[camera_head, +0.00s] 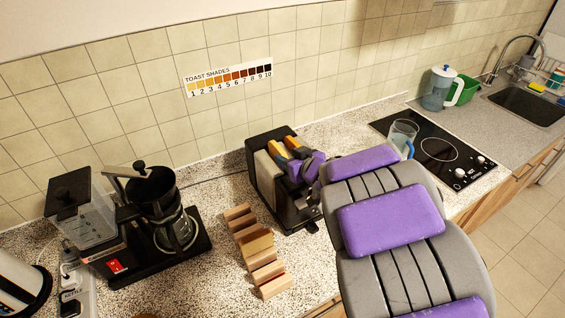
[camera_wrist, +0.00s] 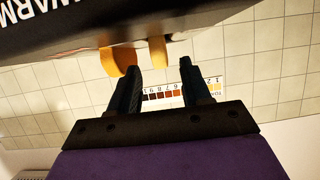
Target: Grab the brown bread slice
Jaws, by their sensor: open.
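Two golden-brown bread slices stick up out of the toaster (camera_head: 266,186) in the head view, one of them at the back (camera_head: 291,143). In the wrist view, which looks upside down, one slice (camera_wrist: 117,60) is by the left fingertip. The other slice (camera_wrist: 157,50) lies between the lines of the two fingers, a little beyond the tips. My gripper (camera_wrist: 158,66) is open and empty, with its dark fingers apart. In the head view my gripper (camera_head: 294,160) is over the toaster top, and its wrist hides part of the toaster and slices.
A wooden slotted rack (camera_head: 255,244) stands in front of the toaster. A coffee maker (camera_head: 160,215) is at left. A glass jug (camera_head: 402,138) stands on the black hob (camera_head: 440,150) at right. A toast shade chart (camera_head: 228,79) is on the tiled wall.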

